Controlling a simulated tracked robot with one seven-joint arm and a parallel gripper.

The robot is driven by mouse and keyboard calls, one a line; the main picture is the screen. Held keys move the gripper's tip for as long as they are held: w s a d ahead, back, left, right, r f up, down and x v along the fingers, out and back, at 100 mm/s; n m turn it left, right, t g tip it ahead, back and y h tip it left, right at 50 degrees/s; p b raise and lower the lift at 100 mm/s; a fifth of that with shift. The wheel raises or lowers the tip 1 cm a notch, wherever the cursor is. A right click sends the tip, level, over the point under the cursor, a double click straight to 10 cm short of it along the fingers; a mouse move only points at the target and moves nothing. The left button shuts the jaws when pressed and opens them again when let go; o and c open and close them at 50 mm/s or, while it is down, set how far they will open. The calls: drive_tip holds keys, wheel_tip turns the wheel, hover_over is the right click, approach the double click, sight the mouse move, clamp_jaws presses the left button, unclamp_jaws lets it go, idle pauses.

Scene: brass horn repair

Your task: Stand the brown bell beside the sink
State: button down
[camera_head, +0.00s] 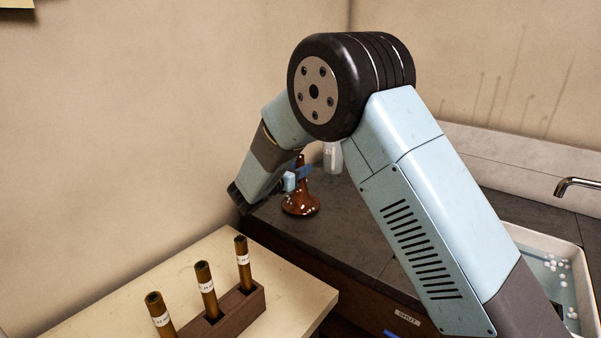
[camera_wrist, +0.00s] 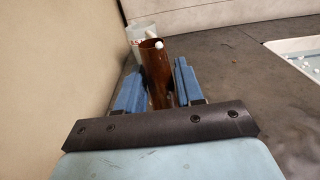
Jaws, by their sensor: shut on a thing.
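The brown bell (camera_head: 301,203) is upright at the back left of the dark counter, its flared end down and its narrow tube up. Its base looks to be at the counter surface, but I cannot tell if it touches. My gripper (camera_head: 297,178) is shut on its tube from the left. In the wrist view the brown bell (camera_wrist: 156,74) stands between the blue jaw pads of my gripper (camera_wrist: 158,90), its tube opening upward. The sink (camera_head: 540,265) is at the right of the counter, partly hidden by my arm. The sink (camera_wrist: 302,55) also shows at the right edge of the wrist view.
A pale translucent container (camera_head: 332,157) stands behind the bell. A wooden rack (camera_head: 228,316) with three brown labelled tubes stands on a pale table (camera_head: 300,290) in front. A tap (camera_head: 577,184) reaches over the sink. The counter (camera_head: 365,235) between bell and sink looks clear.

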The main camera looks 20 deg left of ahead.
drive_tip(key=shift+f, duration=0.5)
drive_tip(key=c, duration=0.7)
unclamp_jaws()
drive_tip(key=shift+s, duration=0.1)
drive_tip(key=v, duration=1.2)
